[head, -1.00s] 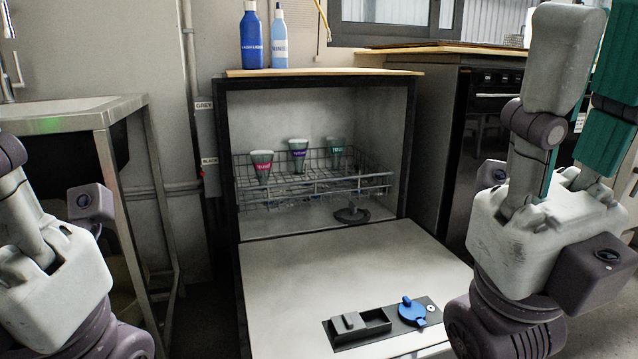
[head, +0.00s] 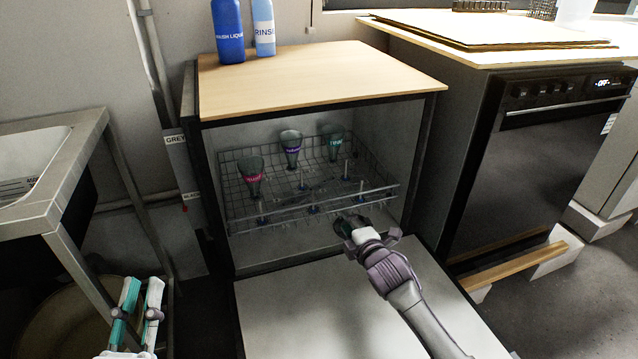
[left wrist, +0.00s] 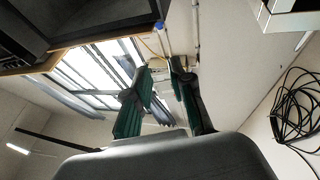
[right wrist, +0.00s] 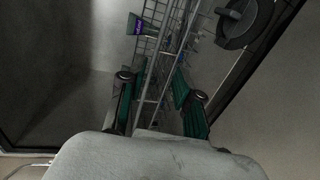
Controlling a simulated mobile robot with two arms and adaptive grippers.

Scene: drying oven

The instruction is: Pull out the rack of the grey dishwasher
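The grey dishwasher (head: 204,172) stands with its door (head: 300,315) folded down. Its wire rack (head: 235,213) is inside the cavity and carries several flasks with coloured labels, among them a red-labelled one (head: 252,178). My right gripper (head: 348,226) is at the rack's front edge, right of centre, above the door's inner end. In the right wrist view the rack's front wires (right wrist: 160,70) run between its two separated fingers (right wrist: 155,90). Contact with the wires cannot be told. My left gripper (head: 138,295) is open and empty at the lower left, away from the dishwasher.
A metal sink table (head: 50,215) stands at the left. A black-fronted oven (head: 530,160) stands at the right. Two blue bottles (head: 229,35) stand on the wooden top (head: 320,80). My right forearm passes over the open door.

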